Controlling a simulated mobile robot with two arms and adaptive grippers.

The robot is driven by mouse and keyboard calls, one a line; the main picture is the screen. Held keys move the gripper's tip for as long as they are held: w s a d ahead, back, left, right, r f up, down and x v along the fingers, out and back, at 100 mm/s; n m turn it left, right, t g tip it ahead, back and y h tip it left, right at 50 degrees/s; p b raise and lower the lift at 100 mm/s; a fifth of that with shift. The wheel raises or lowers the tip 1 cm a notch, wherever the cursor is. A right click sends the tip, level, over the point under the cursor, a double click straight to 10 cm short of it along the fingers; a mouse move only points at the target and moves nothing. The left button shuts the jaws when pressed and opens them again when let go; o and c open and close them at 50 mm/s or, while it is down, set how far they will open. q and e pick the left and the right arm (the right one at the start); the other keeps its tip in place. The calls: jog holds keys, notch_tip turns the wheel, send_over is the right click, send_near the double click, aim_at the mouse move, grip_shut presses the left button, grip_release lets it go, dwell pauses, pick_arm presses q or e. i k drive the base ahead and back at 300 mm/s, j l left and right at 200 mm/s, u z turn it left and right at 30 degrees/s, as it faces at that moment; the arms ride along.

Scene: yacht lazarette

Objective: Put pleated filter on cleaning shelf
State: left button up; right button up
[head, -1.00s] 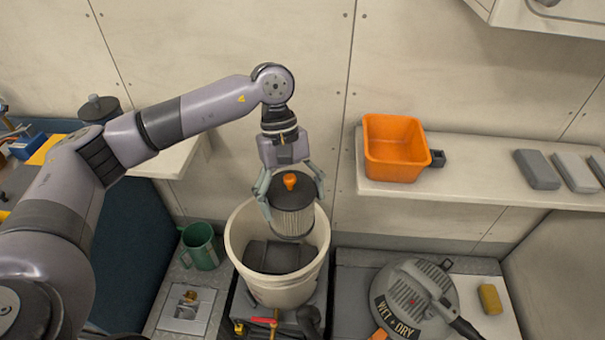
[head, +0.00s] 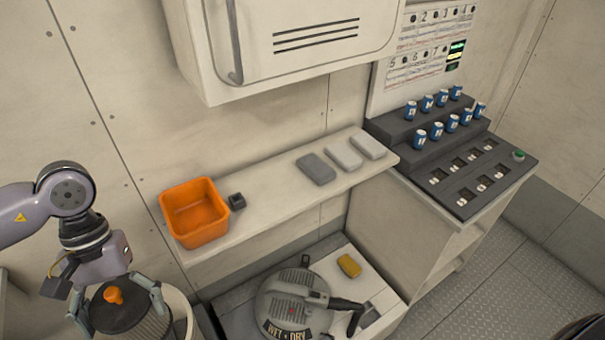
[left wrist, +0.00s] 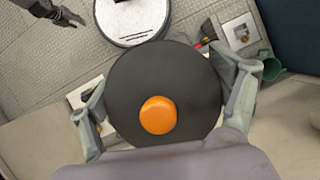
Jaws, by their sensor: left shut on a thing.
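The pleated filter (head: 125,318) is a dark cylinder with a pleated side and an orange knob on its flat top. It shows at the lower left of the head view, and its round top fills the middle of the left wrist view (left wrist: 185,90). My left gripper (head: 120,298) is shut on it, one finger on each side. The cleaning shelf (head: 272,197) is the long pale wall shelf to the right of the filter. A dark gripper (left wrist: 60,12), seemingly my right one, shows at the top left of the left wrist view; its jaws are unclear.
An orange bin (head: 195,212) and a small dark block (head: 237,201) stand on the shelf's left part. Several grey and white pads (head: 316,168) lie farther right. The shelf is bare between. A wall cabinet (head: 290,40) hangs above; a wet-dry vacuum (head: 290,300) sits below.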

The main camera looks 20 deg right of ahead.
aim_at(275, 187)
jog(key=i+l, duration=0.1)
jog(key=l, duration=0.45)
jog(key=i+l, duration=0.1)
jog(key=l, duration=0.45)
jog(key=i+l, duration=0.1)
jog(key=l, duration=0.4)
jog(key=i+l, duration=0.1)
jog(key=l, duration=0.45)
